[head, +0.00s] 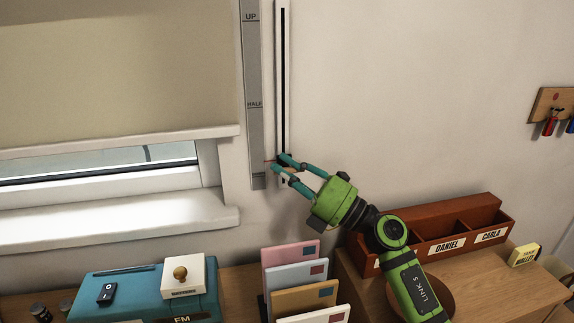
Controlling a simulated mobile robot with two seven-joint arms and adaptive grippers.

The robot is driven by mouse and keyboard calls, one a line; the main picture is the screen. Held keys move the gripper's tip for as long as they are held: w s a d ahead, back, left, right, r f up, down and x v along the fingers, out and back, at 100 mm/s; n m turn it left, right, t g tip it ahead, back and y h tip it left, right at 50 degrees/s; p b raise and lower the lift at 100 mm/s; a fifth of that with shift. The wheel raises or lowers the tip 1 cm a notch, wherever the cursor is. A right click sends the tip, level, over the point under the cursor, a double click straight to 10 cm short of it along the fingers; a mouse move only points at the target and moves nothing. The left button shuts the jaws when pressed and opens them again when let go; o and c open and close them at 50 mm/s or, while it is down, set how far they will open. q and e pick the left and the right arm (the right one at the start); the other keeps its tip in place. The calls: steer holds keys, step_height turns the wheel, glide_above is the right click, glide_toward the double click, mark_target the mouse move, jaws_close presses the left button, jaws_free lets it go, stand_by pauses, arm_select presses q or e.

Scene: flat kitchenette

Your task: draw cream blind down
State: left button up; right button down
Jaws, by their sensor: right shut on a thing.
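The cream blind (110,65) covers the upper part of the window at the left, with its pale bottom bar (120,139) above a strip of bare glass (100,159). Right of the window, a grey scale strip (254,60) reads UP at the top and HALF lower down; its lowest label is too small to read. Beside it runs a white upright track (283,20) with a dark slot. My right gripper (279,163) is shut on the slider in this track, low in the slot, well below HALF. The fingers mostly hide the slider. My left gripper is out of view.
Below stand a blue radio-like box (145,290) with a white knobbed box (184,277) on it, and a rack of coloured envelopes (303,297). A brown name-labelled organiser (440,232) sits at the right on a wooden top.

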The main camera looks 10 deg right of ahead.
steer(key=shift+d+f, duration=0.15)
steer(key=shift+f, duration=0.05)
steer(key=c, duration=1.1)
jaws_free()
steer(key=shift+w, duration=0.1)
steer(key=shift+o, duration=0.2)
